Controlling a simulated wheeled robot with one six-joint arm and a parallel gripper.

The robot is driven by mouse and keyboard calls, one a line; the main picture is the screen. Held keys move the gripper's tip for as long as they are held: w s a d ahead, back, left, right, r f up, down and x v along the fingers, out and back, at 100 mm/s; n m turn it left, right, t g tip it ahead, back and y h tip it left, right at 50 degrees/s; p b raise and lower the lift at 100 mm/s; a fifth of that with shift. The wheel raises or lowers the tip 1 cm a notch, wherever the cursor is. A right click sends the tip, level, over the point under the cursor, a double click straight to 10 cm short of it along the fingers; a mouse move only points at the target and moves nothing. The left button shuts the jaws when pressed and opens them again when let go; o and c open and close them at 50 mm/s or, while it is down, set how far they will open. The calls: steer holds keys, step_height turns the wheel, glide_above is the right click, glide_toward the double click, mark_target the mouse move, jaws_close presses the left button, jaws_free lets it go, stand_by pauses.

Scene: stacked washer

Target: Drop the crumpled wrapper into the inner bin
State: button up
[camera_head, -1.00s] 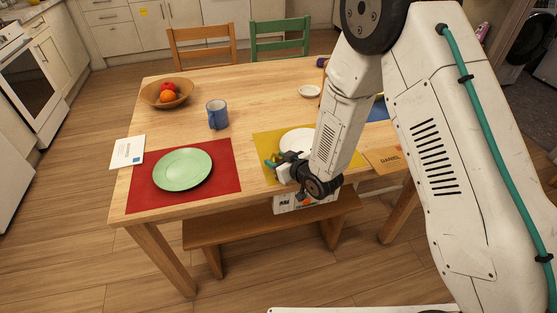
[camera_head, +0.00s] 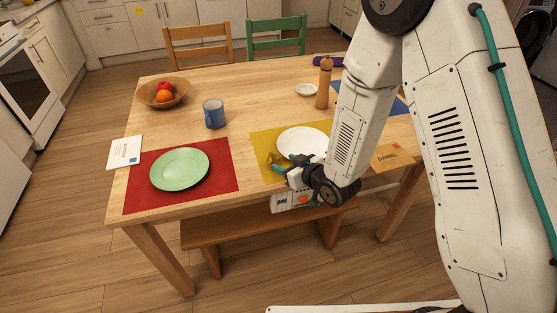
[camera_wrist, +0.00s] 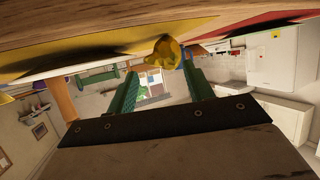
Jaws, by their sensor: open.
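The crumpled yellow wrapper (camera_head: 270,158) is at the left part of the yellow placemat, left of the white plate (camera_head: 302,142). In the wrist view, the wrapper (camera_wrist: 166,53) shows just beyond the fingertips, between their lines and nearer the right one. My gripper (camera_head: 286,164) is open and empty at the table's front side, with its green fingers close to the wrapper. In the wrist view, my gripper (camera_wrist: 160,72) has its fingers wide apart. I cannot tell the exact gap to the wrapper. No inner bin shows in either view.
A green plate (camera_head: 180,169) lies on a red placemat (camera_head: 226,181). A blue mug (camera_head: 214,114), fruit bowl (camera_head: 148,96) and tall brown bottle or mill (camera_head: 324,84) stand farther back. An envelope (camera_head: 392,157) is right of my arm. A bench (camera_head: 230,231) is below the front edge.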

steer(key=v, duration=0.5)
steer(key=shift+s+d+r, duration=0.15)
steer(key=shift+s+d, duration=0.1)
